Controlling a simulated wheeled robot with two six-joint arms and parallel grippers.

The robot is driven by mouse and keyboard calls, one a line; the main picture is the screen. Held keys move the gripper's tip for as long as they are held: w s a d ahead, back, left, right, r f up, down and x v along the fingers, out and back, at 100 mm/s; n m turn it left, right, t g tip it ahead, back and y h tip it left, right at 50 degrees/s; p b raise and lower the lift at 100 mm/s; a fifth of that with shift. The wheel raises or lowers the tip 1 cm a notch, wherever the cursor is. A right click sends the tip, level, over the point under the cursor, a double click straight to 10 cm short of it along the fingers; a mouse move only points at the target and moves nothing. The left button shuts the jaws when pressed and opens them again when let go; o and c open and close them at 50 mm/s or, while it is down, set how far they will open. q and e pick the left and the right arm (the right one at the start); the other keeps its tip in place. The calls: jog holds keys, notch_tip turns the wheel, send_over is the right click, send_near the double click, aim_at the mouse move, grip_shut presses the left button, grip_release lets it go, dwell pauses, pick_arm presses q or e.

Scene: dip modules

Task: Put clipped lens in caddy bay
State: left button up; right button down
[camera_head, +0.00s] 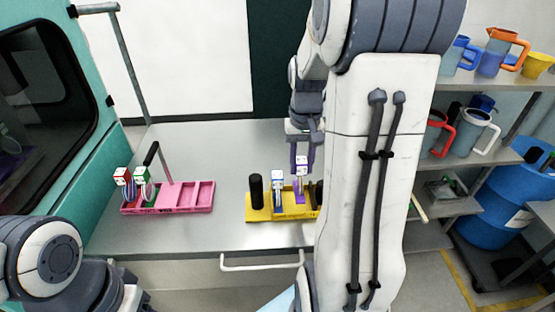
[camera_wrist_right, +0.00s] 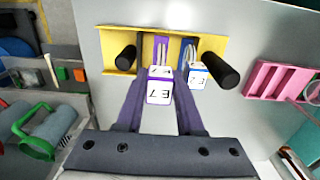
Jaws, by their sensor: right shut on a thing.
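My right gripper (camera_head: 302,165) is shut on a purple clipped lens with a white block top (camera_head: 301,168). In the right wrist view, the fingers (camera_wrist_right: 158,97) close on both sides of its labelled white block (camera_wrist_right: 159,92). Its purple lower part lines up with the yellow caddy (camera_head: 262,214); I cannot tell whether it is in a bay or just above. The yellow caddy also shows in the wrist view (camera_wrist_right: 112,36). A blue clipped lens with a white block (camera_head: 278,177) stands beside it in the caddy. My left gripper is out of view.
Black posts (camera_head: 256,192) stand on the yellow caddy near my right gripper. Bare table lies between the caddies. Shelves with jugs stand at right.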

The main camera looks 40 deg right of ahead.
aim_at(295, 189)
jog(key=shift+w+a+f, duration=0.1)
jog(key=shift+w+f, duration=0.35)
jog(key=shift+w, duration=0.4)
notch_tip(295, 189, down, 3)
jog(key=shift+f+p, duration=0.1)
jog(key=shift+p, duration=0.45)
jog(key=shift+f, duration=0.45)
jog(key=shift+f, duration=0.1)
jog(key=c, duration=0.8)
grip_release()
